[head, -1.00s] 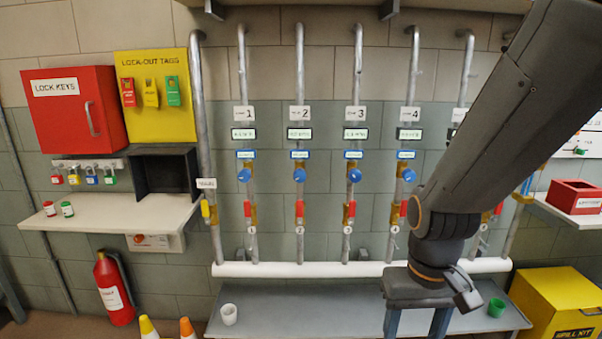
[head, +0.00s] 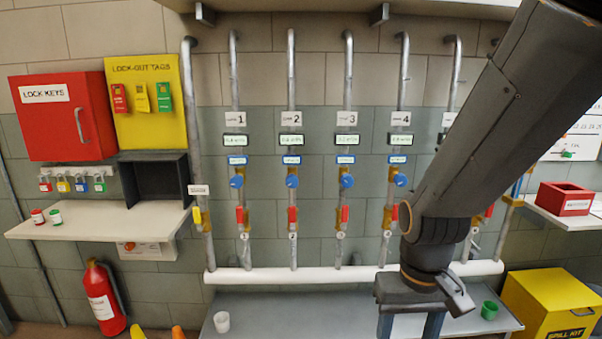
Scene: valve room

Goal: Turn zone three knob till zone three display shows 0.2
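The zone three knob (head: 346,181) is a round blue knob on the pipe under the "3" label (head: 347,118). The zone three display (head: 347,140) is a small pale panel below that label; its digits are too small to read. My gripper (head: 408,327) hangs low at the right of centre, in front of the bench and well below the knob. Its two blue-grey fingers stand apart with nothing seen between them. It touches no knob.
Similar blue knobs sit on neighbouring pipes, including zone two (head: 292,181) and zone four (head: 400,180). A red-handled valve (head: 344,214) is below the zone three knob. A white pipe (head: 300,275) runs above the grey bench (head: 290,315). My arm covers the right-hand pipes.

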